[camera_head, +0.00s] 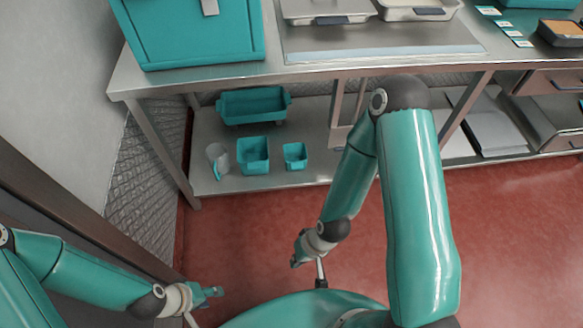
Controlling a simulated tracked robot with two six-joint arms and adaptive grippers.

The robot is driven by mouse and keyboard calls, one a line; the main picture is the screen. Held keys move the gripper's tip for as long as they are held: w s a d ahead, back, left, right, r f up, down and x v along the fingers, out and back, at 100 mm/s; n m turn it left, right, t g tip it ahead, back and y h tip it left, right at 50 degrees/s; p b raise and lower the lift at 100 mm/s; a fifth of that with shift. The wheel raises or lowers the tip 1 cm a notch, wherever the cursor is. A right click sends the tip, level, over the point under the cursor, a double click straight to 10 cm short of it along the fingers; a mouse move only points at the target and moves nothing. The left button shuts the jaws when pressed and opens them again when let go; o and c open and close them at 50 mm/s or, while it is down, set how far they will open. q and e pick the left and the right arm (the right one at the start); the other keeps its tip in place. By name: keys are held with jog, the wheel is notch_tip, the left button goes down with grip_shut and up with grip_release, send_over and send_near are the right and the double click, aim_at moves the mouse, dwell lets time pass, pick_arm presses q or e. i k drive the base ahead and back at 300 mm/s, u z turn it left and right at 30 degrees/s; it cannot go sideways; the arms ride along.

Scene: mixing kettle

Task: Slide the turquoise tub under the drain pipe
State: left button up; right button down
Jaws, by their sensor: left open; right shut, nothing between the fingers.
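A wide turquoise tub (253,105) sits on the lower shelf under the steel table. Two smaller turquoise containers, a square one (253,155) and a smaller one (295,156), stand in front of it on the same shelf. I cannot tell for certain which of these the task means. No drain pipe or kettle can be made out. My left gripper (212,293) is open and empty over the red floor at the lower left. My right gripper (297,258) is shut and empty above the floor, in front of the shelf and apart from the containers.
A clear jug (218,160) stands left of the containers. The steel table (160,82) carries a large turquoise box (190,30) and steel trays (325,10). Table legs frame the shelf. A wall and dark post bound the left. The red floor (510,230) is clear at right.

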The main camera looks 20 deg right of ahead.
aim_at(296, 158)
jog(key=z, duration=0.2)
jog(key=i, duration=0.75)
jog(key=u, duration=0.25)
jog(key=k, duration=0.75)
jog(key=z, duration=0.15)
jog(key=i, duration=1.3)
jog(key=u, duration=0.05)
